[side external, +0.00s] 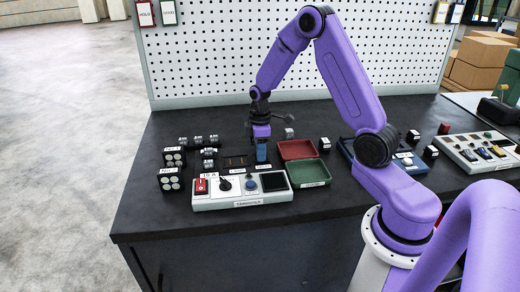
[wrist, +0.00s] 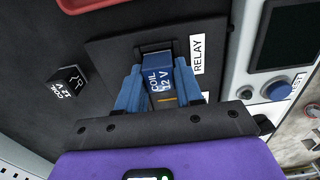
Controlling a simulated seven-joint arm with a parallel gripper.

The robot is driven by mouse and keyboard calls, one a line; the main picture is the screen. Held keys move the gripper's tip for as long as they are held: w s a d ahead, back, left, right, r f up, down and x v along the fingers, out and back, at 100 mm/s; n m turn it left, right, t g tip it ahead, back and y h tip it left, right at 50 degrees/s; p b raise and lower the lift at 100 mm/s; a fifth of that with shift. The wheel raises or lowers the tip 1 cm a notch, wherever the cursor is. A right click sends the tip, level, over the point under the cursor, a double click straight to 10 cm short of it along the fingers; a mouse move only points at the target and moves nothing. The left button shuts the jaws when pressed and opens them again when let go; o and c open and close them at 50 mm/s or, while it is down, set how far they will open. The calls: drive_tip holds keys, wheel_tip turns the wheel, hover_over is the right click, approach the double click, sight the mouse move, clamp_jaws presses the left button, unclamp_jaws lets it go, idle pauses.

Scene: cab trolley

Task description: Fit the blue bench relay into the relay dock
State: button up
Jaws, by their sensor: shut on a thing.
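The blue bench relay (wrist: 158,82), marked COIL 12 V, is between the two blue fingers of my gripper (wrist: 165,72) in the wrist view. The fingers are shut on its sides. The relay dock (wrist: 110,47) is a dark plate beside a white RELAY label (wrist: 198,54). The relay's far end is over the dock's slot; I cannot tell whether it has entered. In the side view, my gripper (side external: 262,140) points down with the blue relay (side external: 261,153) beneath it, at the dock behind the control panel. The relay's lower end is hard to see.
A dark block marked COIL 12 V (wrist: 70,86) lies left of the dock in the wrist view. The control panel (side external: 238,202) stands in front, with a red switch, knob, blue button and screen. Red (side external: 297,149) and green (side external: 309,172) trays are to the right.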

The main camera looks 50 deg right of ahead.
idle(0.4)
drive_tip(key=o, duration=1.1)
wheel_tip(320, 180, up, 17)
drive_tip(key=s+a+n, duration=0.2)
drive_tip(key=s+a, duration=1)
drive_tip(key=a, duration=0.4)
drive_tip(key=shift+n, duration=0.8)
drive_tip(key=s+f, duration=0.1)
drive_tip(key=s, duration=0.5)
drive_tip(key=s+a+f, duration=0.1)
drive_tip(key=s, duration=0.4)
drive_tip(key=s+f, duration=0.1)
drive_tip(key=s, duration=0.5)
drive_tip(key=shift+s+a+f, duration=0.15)
drive_tip(key=shift+s+a, duration=0.2)
